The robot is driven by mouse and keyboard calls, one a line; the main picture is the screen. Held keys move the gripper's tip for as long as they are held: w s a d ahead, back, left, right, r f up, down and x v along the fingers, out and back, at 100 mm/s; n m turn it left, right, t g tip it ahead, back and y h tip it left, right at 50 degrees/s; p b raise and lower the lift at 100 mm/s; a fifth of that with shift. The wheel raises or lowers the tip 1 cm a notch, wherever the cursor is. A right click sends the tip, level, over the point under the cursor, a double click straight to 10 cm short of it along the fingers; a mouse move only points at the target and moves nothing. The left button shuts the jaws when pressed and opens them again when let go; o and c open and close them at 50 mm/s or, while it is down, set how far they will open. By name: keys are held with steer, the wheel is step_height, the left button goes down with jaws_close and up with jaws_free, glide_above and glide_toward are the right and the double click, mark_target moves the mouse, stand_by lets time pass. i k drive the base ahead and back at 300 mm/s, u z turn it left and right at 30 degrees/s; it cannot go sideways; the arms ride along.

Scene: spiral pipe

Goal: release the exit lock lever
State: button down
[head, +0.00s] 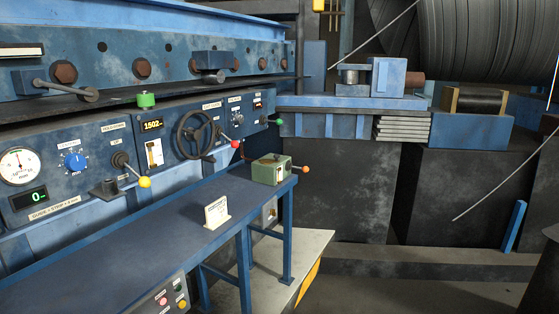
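The blue control panel (85,208) runs along the left, with several levers. A lever with a red ball knob (236,144) sits right of and below the black handwheel (195,135). A small label above the handwheel is too small to read surely. A lever with a yellow ball knob (144,181) sticks out further left, and one with a green knob (279,121) is at the panel's right end. I cannot tell for certain which one is the exit lock lever. My gripper is not in view.
A blue bench (150,255) stands before the panel. On it are a green box (270,170) with an orange-knobbed lever and a small white card (217,212). A button box (168,300) hangs at its front. A large dark coil (470,40) is at the back right.

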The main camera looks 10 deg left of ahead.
mark_target(235, 144)
steer(key=i, duration=3.1)
steer(key=u, duration=4.25)
